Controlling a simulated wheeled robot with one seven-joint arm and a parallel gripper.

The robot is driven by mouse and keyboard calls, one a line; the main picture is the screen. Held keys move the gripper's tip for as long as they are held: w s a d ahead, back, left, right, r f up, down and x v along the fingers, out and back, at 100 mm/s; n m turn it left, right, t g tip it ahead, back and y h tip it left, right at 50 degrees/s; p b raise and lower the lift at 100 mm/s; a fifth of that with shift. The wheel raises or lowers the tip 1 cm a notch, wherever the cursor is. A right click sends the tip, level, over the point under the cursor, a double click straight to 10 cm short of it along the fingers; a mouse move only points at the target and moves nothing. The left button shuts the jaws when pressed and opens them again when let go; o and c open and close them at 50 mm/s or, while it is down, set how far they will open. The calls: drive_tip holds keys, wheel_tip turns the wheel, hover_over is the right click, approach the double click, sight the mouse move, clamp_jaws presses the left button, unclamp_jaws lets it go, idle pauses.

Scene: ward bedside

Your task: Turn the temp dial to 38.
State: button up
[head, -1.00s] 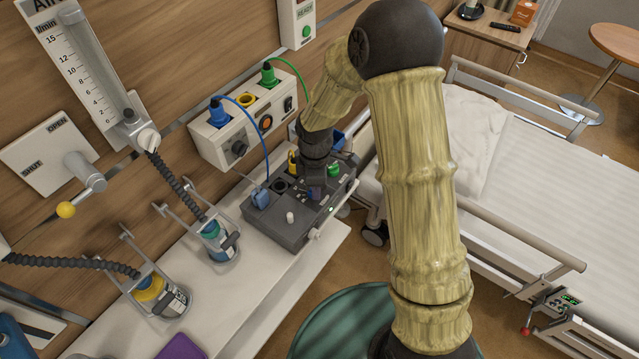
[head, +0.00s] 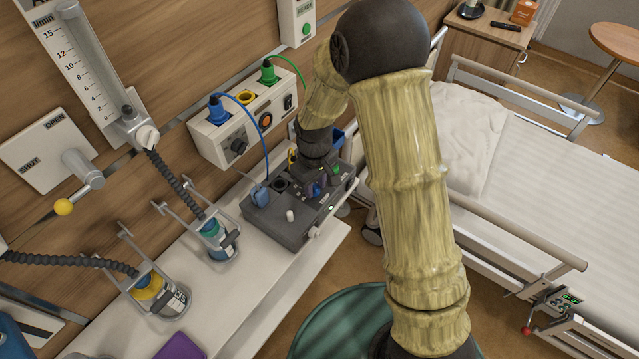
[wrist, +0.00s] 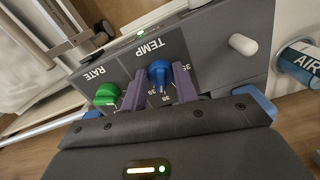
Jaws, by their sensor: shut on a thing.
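The temp dial (wrist: 160,70) is a blue knob under the word TEMP on the sloped face of a dark grey unit (head: 275,232). In the wrist view it sits between the two purple fingers of my gripper (wrist: 157,78), which are shut on it. Small white scale numbers show around the dial, partly covered by the fingers; I cannot tell for sure which number its mark points at.
A green rate dial (wrist: 107,94) is close beside one finger. A white knob (wrist: 243,44) and a blue AIR plug (wrist: 300,62) are on the other side. A blue cable (head: 264,150) loops to the unit. The shelf (head: 262,285) in front is largely bare.

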sight(314, 187)
drive_tip(key=shift+a+m, duration=0.2)
drive_tip(key=shift+m, duration=0.2)
drive_tip(key=o, duration=0.9)
drive_tip(key=shift+w, duration=0.1)
drive_tip(key=shift+o, duration=0.2)
drive_tip(key=shift+d, duration=0.1)
drive_tip(key=shift+r, duration=0.1)
wheel_tip(314, 187, up, 17)
drive_tip(key=b, duration=0.1)
drive_tip(key=shift+r, duration=0.15)
drive_tip(key=s+d+f+m+t, duration=0.1)
drive_tip(key=s+d+f+m, duration=0.2)
drive_tip(key=s+d, duration=0.3)
drive_tip(key=s+d+f+m+t, duration=0.1)
drive_tip(key=s+d+f+m, duration=0.2)
drive_tip(key=s+d, duration=0.3)
drive_tip(key=d+m, duration=0.1)
drive_tip(key=d, duration=0.1)
drive_tip(key=shift+s+d+f+t, duration=0.15)
drive_tip(key=shift+s+d+t, duration=0.05)
drive_tip(key=shift+d+t, duration=0.1)
